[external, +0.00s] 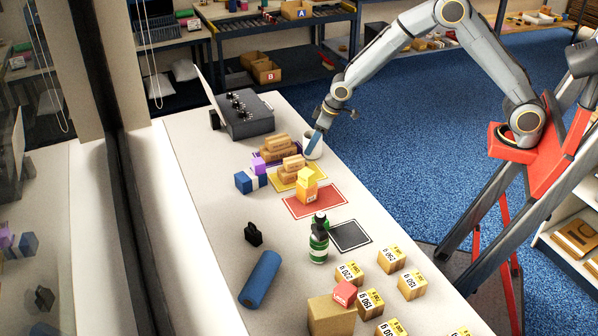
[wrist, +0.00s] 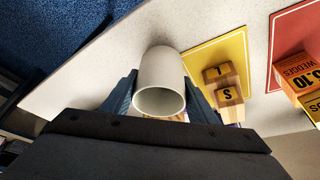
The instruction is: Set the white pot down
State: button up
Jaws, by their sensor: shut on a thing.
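The white pot (external: 313,147) is at the table's right edge in the external view, beyond the yellow mat. In the wrist view the pot (wrist: 160,68) sits between the two blue fingers, its open mouth facing the camera. My gripper (external: 315,140) is shut on it, with one finger on each side. The gripper hides part of the pot in the external view. I cannot tell whether the pot's base touches the tabletop.
Close by are a yellow mat (external: 284,184) with wooden blocks (external: 292,168), a red mat (external: 328,203) with an orange-yellow carton (external: 307,187), and a black control box (external: 243,115). Green bottles (external: 319,243) and a black mat (external: 350,236) are nearer the camera.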

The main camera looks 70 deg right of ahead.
jog(key=shift+f, duration=0.5)
jog(key=o, duration=1.1)
jog(key=shift+r, duration=0.1)
jog(key=b+v, duration=0.3)
jog(key=v, duration=1)
jog(key=s+d+f+g, duration=0.2)
jog(key=s+d+f, duration=0.2)
jog(key=s, duration=1.1)
jog(key=s+d+f+m+g, duration=0.1)
jog(key=s+d+f, duration=0.3)
jog(key=s, duration=1.1)
jog(key=shift+s+g, duration=0.2)
jog(key=shift+g, duration=0.2)
